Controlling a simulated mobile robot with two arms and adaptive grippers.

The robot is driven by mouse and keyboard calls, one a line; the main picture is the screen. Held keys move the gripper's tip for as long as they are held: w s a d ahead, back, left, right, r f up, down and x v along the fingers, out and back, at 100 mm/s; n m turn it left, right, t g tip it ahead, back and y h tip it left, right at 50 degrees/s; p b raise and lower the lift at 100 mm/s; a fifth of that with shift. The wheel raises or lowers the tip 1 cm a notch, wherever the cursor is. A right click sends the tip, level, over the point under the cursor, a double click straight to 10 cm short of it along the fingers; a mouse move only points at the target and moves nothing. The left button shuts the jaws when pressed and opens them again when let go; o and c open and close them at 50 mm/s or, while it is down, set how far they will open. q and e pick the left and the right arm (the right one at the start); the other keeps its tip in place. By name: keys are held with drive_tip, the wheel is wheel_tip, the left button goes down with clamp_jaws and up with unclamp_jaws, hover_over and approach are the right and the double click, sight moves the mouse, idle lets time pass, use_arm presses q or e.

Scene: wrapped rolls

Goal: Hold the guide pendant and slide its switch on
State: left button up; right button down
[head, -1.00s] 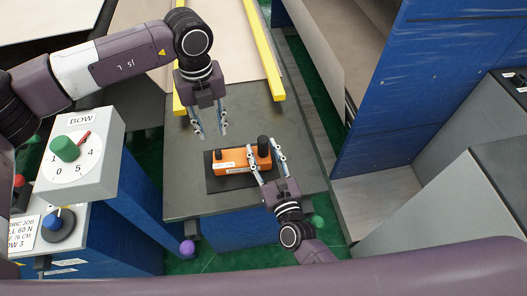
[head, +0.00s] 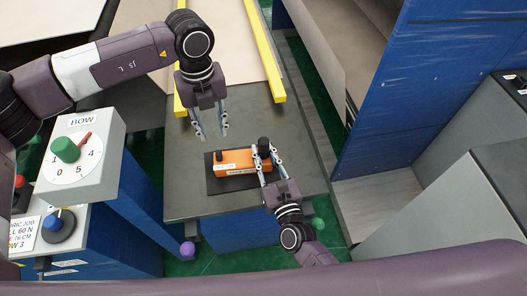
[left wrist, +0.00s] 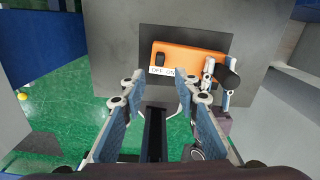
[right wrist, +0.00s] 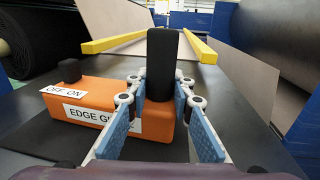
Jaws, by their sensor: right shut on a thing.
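The guide pendant (head: 236,162) is an orange box lying on a dark mat on the grey table. A tall black post (right wrist: 163,65) stands at its right end, and a small black switch (left wrist: 160,60) at its left end. The switch stands behind the "OFF ON" label (left wrist: 162,71); its exact setting is hard to tell. My right gripper (head: 264,152) is shut on the pendant at the black post, with a finger on each side. My left gripper (head: 211,138) is open and empty, apart from the pendant, above the table near the switch end.
The dark mat (head: 216,185) lies under the pendant. Two yellow rails (head: 264,50) run along the pale sheet behind it. A box with a green "BOW" dial (head: 65,149) stands at the left. A blue panel (head: 400,90) rises at the right. Bare table surrounds the mat.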

use_arm(q)
drive_tip(key=shift+c, duration=0.3)
clamp_jaws()
drive_tip(key=a+m+h, duration=0.4)
drive_tip(key=a+m, duration=0.7)
drive_tip(key=m, duration=0.9)
drive_tip(key=shift+s, duration=0.2)
drive_tip(key=shift+f, duration=0.1)
